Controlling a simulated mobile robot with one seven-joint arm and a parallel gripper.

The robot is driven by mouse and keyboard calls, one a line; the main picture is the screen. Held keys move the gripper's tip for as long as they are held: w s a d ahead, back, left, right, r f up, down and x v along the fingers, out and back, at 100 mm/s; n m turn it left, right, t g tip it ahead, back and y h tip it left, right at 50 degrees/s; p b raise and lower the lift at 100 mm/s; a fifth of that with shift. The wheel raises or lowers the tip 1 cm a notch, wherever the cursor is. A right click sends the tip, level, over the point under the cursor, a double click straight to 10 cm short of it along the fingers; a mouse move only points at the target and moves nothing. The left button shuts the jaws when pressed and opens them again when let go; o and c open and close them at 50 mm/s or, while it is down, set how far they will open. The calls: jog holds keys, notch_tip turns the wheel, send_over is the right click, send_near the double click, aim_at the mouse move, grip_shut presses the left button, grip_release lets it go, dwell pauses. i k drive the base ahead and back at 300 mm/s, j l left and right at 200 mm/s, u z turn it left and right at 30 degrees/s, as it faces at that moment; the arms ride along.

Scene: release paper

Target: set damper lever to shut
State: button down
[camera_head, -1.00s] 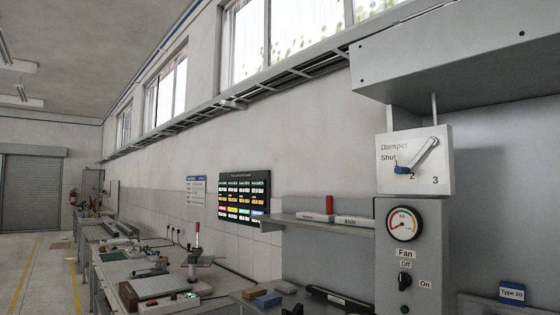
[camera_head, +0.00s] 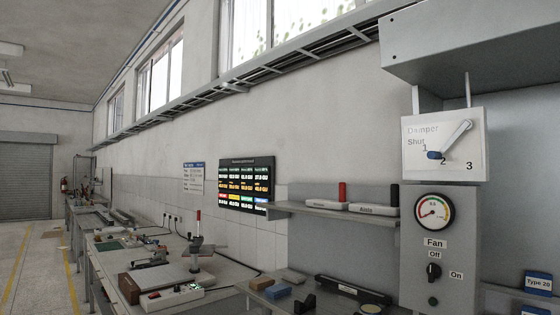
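The damper panel (camera_head: 415,168) is a white plate marked "Damper", with "Shut", 1, 2 and 3 around an arc. It is at the right of the head view, under a grey hood. The damper lever (camera_head: 457,138) is a grey bar with a blue knob (camera_head: 434,155) at its lower left end. The knob lies between the marks 1 and 2, and the bar runs up to the right from it. The knob is not at "Shut". My gripper is not in view.
Below the panel are a round gauge (camera_head: 433,211) and a fan switch (camera_head: 433,273) on a grey column. The grey hood (camera_head: 480,50) overhangs the panel. Benches with tools run along the wall at left.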

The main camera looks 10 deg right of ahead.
aim_at(467, 124)
jog(key=j+z, duration=0.1)
jog(key=z, duration=0.85)
jog(key=i+j, duration=0.05)
